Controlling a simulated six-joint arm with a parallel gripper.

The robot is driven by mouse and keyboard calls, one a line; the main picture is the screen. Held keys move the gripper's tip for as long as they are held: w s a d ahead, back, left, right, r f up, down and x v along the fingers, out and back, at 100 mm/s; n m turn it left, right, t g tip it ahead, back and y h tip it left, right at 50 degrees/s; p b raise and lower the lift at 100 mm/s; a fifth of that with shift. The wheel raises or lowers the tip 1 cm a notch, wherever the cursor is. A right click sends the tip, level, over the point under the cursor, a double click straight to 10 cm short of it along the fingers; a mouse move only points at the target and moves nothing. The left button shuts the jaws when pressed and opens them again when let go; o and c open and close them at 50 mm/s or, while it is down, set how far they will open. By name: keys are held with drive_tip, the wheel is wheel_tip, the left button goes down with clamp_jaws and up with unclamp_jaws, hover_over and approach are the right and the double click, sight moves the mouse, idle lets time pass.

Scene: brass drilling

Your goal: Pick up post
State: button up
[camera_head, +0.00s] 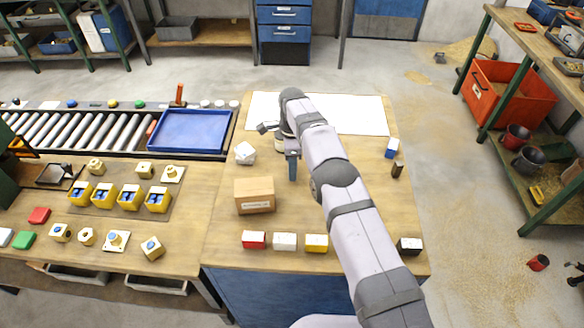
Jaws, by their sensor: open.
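No piece is clearly marked as the post. Two light plates on the left bench each carry a short upright brass stub: one at the back (172,174) and one near the front (117,240). A small dark brown upright block (397,170) stands at the right side of the right table. My gripper (291,172) points down over the middle of the right table, well to the right of the plates and left of the brown block. It is open. My own wrist and arm partly hide it, and a pale round thing (281,144) beside it is also partly hidden.
A cardboard box (255,196) stands just left of my gripper. Red (254,240), white (285,242) and yellow (316,243) blocks line the front edge. A blue tray (193,132) sits at the roller conveyor (70,130). Several yellow holders (130,196) occupy the left bench.

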drive_tip(key=shift+c, duration=0.3)
clamp_jaws()
drive_tip(key=shift+r, duration=0.1)
wheel_tip(320, 180, up, 8)
drive_tip(key=shift+r+p, duration=0.2)
drive_tip(key=shift+p, duration=0.3)
drive_tip(key=shift+r+p, duration=0.75)
drive_tip(key=shift+p, duration=0.05)
